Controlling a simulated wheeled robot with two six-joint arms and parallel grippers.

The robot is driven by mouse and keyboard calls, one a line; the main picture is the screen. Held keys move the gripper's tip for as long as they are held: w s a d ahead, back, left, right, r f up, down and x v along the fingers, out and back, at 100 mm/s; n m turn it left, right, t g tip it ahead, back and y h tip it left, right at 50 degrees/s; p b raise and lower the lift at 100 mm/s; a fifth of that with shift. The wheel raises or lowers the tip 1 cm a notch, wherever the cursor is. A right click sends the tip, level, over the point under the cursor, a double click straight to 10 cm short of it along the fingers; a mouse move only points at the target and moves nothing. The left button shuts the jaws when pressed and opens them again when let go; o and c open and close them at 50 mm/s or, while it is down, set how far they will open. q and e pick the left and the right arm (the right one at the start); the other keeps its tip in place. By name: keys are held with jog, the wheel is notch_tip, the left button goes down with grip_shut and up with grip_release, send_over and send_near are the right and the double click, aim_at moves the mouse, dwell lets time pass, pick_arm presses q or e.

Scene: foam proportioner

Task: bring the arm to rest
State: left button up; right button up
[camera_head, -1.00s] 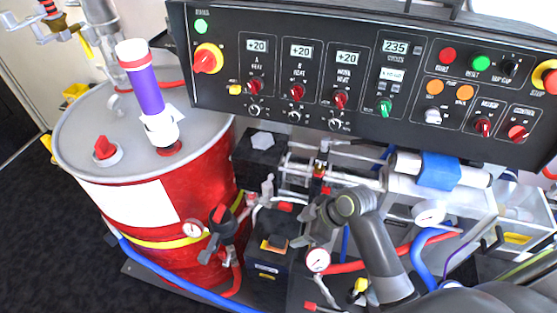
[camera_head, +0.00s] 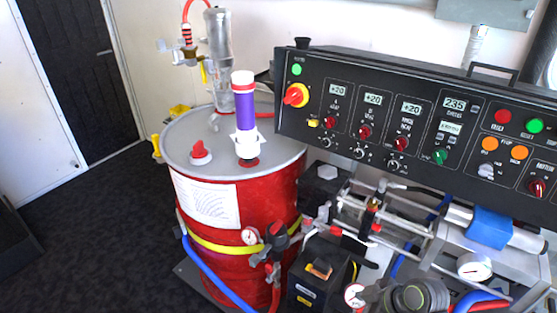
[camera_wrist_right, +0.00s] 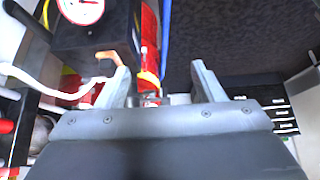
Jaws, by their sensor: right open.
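My right arm shows at the lower right of the head view, where its dark grey rounded link is in front of the pump hardware. In the right wrist view my right gripper (camera_wrist_right: 158,82) is open, with its two fingers apart and nothing held between them. Beyond the fingers are a red drum part, a dark box (camera_wrist_right: 95,35) with a gauge (camera_wrist_right: 82,8), and a blue hose. The fingers look apart from these, but the exact distance is unclear. My left gripper is not in view.
A red drum (camera_head: 250,275) with a purple-and-white cylinder (camera_head: 243,110) stands left of centre. The black control panel (camera_head: 320,115) spans the right. Gauges, pipes and a blue hose (camera_head: 215,287) crowd the area near my arm. Dark floor (camera_head: 100,240) lies open at the left.

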jog(key=s+d+r+m+h, duration=0.1)
jog(key=s+d+m+h, duration=0.4)
jog(key=s, duration=0.5)
jog(key=s+d+r+m+h, duration=0.1)
jog(key=s+d+m+h, duration=0.1)
jog(key=s+d+m, duration=0.65)
notch_tip(320, 180, down, 25)
jog(key=s+n+g, duration=0.1)
jog(key=s+n, duration=0.1)
jog(key=s+a+f+g, duration=0.1)
jog(key=s+f, duration=1.3)
jog(key=f, duration=0.1)
jog(key=shift+s+a+f+g+y, duration=0.25)
jog(key=shift+a+f+g+y, duration=0.05)
jog(key=shift+a, duration=0.05)
